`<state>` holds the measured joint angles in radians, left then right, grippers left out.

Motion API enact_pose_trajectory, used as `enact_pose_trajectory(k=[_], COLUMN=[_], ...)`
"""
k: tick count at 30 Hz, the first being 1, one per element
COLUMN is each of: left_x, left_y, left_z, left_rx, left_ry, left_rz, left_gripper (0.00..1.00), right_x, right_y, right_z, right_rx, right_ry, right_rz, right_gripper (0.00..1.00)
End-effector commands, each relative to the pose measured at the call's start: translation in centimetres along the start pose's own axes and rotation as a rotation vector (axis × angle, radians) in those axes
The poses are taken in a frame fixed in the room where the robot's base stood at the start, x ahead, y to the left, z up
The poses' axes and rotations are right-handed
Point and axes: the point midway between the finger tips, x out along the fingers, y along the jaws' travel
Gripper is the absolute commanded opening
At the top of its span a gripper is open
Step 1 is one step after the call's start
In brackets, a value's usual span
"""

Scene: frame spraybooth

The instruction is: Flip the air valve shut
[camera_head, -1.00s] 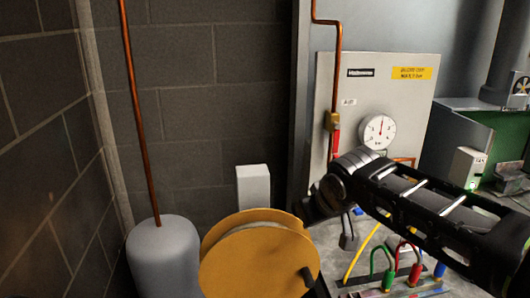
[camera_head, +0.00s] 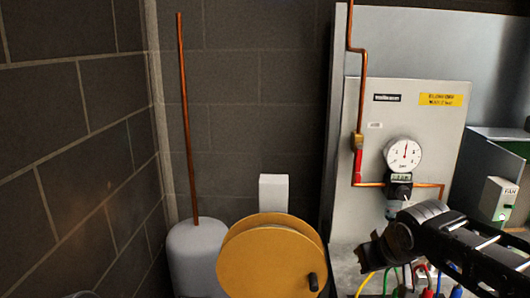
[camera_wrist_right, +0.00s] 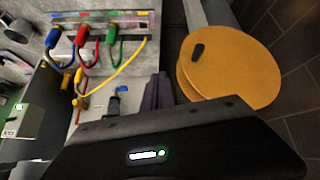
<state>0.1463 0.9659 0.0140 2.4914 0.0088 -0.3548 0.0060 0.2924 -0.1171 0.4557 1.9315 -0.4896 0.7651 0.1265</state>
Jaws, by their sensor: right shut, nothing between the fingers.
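The air valve (camera_head: 357,141) is a brass body on the copper pipe at the left of a pale panel (camera_head: 438,130) in the head view. Its red lever (camera_head: 358,165) hangs straight down, in line with the vertical pipe. My right gripper (camera_head: 367,258) is below the panel, lower than the lever and apart from it. Its dark fingers (camera_wrist_right: 158,92) show close together in the wrist view, shut with nothing between them. I cannot make out the red lever in the wrist view. My left gripper is not in view.
A round gauge (camera_head: 403,154) and a regulator (camera_head: 397,192) sit right of the lever. A yellow reel (camera_head: 262,262) and grey cylinder (camera_head: 196,255) stand to the left. Coloured hoses (camera_wrist_right: 83,38) lie near the arm. The space directly before the lever is clear.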

Motion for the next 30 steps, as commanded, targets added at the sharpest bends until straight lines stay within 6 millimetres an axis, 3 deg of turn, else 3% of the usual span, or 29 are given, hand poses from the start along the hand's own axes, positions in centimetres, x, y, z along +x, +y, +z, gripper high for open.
enact_pose_trajectory(k=[8, 14, 17, 22, 27, 30], left_x=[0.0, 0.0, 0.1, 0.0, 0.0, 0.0], left_y=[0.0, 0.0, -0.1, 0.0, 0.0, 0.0], left_z=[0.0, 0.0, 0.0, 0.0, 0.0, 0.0], left_rx=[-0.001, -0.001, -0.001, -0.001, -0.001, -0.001], left_ry=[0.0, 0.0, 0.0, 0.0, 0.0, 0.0], left_rz=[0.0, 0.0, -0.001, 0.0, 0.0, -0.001], left_gripper=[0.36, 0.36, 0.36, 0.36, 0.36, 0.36], right_x=[6.5, 12.9, 16.8, 22.5, 24.2, 23.9], right_y=[-3.5, -7.9, -11.3, -18.0, -22.5, -23.6], right_z=[3.1, 8.0, 12.3, 23.5, 35.5, 41.0], right_rx=[0.03, 0.088, 0.14, 0.272, 0.388, 0.427], right_ry=[-0.056, -0.126, -0.185, -0.324, -0.47, -0.534], right_rz=[-0.126, -0.252, -0.33, -0.428, -0.426, -0.396], right_gripper=[0.0, 0.0, 0.0, 0.0, 0.0, 0.0])
